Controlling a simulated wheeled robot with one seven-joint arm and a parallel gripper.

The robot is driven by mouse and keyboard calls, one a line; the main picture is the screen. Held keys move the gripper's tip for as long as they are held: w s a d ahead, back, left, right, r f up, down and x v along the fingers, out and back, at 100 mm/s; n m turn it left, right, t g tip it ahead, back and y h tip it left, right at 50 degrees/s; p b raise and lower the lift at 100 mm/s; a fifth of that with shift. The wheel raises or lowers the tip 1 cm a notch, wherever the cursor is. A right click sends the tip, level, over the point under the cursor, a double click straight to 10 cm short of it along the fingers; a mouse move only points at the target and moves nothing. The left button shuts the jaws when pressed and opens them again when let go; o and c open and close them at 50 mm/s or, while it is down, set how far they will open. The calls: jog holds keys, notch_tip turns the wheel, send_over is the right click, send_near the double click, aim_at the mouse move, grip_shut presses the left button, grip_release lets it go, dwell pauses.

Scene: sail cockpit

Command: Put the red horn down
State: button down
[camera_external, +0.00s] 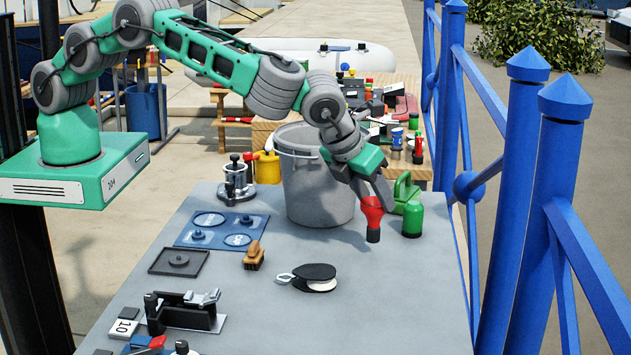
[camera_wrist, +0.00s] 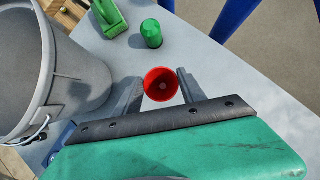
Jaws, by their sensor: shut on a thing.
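The red horn (camera_external: 372,212) is upright at the right side of the grey table, with its red flared bell up and a dark lower part below. Its foot looks at or just above the table top; I cannot tell whether it touches. My gripper (camera_external: 376,194) comes down from the upper left and is shut on the horn. In the wrist view the horn's round red mouth (camera_wrist: 161,84) sits between the two grey fingers (camera_wrist: 158,88).
A grey bucket (camera_external: 318,190) stands close left of the horn. A green bottle (camera_external: 412,219) and a green handled item (camera_external: 405,190) stand close right. A black and white pulley block (camera_external: 315,277) lies in front. Blue railing (camera_external: 500,200) runs along the right. The front right table is clear.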

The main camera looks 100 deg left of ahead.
aim_at(369, 204)
notch_tip(369, 204, down, 3)
jog(key=shift+w+f+p, duration=0.1)
jog(key=shift+p, duration=0.55)
jog(key=c, duration=0.7)
grip_release()
jog(key=shift+o, duration=0.2)
jog(key=b+v, duration=0.2)
jog(key=v, duration=1)
jog(key=s+a+r+n+h, duration=0.2)
jog(key=s+a+r+n, duration=0.9)
jog(key=r+n, duration=0.1)
jog(key=s+a+f+n+h, duration=0.1)
jog(key=s+n, duration=0.6)
jog(key=s, duration=0.3)
jog(key=s+a+f+n+h, duration=0.1)
jog(key=s+n+h, duration=0.1)
jog(key=s+n, duration=0.5)
jog(key=s, duration=0.4)
jog(key=shift+s+a, duration=0.25)
jog(key=shift+a, duration=0.15)
